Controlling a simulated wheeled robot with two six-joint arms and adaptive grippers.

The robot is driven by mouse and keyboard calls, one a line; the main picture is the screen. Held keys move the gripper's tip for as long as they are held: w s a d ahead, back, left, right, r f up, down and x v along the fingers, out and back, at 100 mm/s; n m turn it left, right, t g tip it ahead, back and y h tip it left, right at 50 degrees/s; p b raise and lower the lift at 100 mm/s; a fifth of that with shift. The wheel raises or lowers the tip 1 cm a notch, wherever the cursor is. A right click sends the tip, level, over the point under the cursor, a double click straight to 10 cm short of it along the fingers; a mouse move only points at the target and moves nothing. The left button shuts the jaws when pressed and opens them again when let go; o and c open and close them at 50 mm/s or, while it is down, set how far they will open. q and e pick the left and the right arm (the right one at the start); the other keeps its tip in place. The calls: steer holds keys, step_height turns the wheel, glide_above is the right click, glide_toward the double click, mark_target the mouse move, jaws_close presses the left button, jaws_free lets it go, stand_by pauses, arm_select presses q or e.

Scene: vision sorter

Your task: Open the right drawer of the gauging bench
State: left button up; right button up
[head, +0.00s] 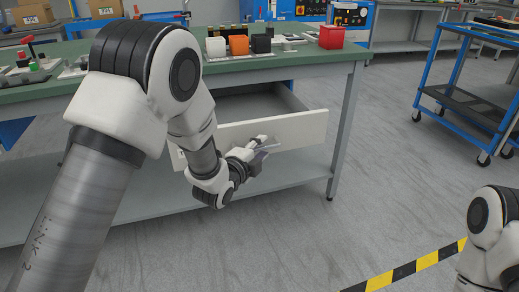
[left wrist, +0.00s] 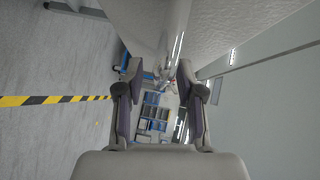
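The right drawer (head: 300,132) of the gauging bench (head: 345,120) is pulled out in the head view. Its pale front stands clear of the bench and the grey interior shows behind it. The handle is not clearly visible, and I cannot tell whether the gripper touches the drawer. My right arm shows at the lower right of the head view; its gripper is out of view.
Orange (head: 239,45), black (head: 261,43) and red (head: 331,37) blocks stand on the bench top. A blue cart (head: 470,105) stands at the right. Yellow-black tape (head: 405,270) crosses the floor.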

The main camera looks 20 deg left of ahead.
arm_select(q)
steer(key=v, duration=1.2)
steer(key=shift+d, duration=0.1)
steer(key=s+a+f+n+g+y, duration=0.15)
steer(key=s+f+g, duration=0.35)
steer(key=f, duration=0.8)
steer(key=s+a+f+n+g+y, duration=0.1)
steer(key=s+f+n+g, duration=0.2)
steer(key=s+f, duration=0.75)
steer(key=s+a+f+n+g, duration=0.2)
steer(key=s+f+n+g, duration=0.6)
steer(key=s+f+n, duration=0.6)
step_height(320, 180, up, 36)
steer(key=p, duration=3.4)
steer(key=shift+s+y+p, duration=0.35)
steer(key=shift+y, duration=0.1)
